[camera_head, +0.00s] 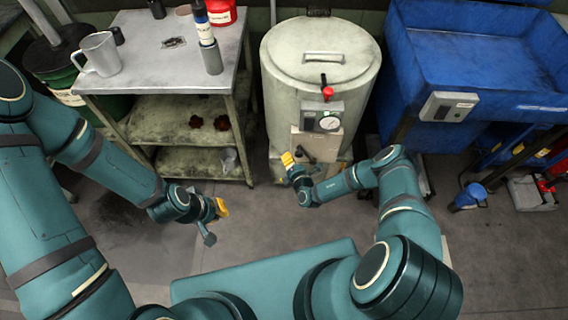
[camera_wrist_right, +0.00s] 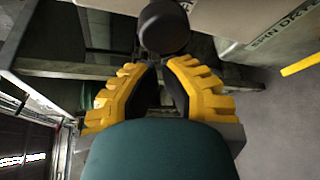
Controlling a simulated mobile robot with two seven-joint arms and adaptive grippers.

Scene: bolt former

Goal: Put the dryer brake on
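The spin dryer (camera_head: 318,55) is a pale, upright drum with a handled lid. A gauge box (camera_head: 322,118) and a red-knobbed lever (camera_head: 327,92) are on its front. A dark knob (camera_head: 304,155) is low on the front, perhaps the brake lever. My right gripper (camera_head: 288,158) is low beside the dryer's front, left of that knob. In the right wrist view a round black knob (camera_wrist_right: 163,28) is just beyond its yellow fingertips (camera_wrist_right: 160,66), which nearly meet. Nothing is clearly held. My left gripper (camera_head: 221,207) is over the floor; its opening cannot be made out.
A metal table (camera_head: 135,45) with a jug (camera_head: 97,54) and bottles stands left of the dryer, with shelves below. A blue sink unit (camera_head: 440,60) stands to the right. A blue pallet-jack-like item (camera_head: 470,196) is further right. The floor in front is mostly clear.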

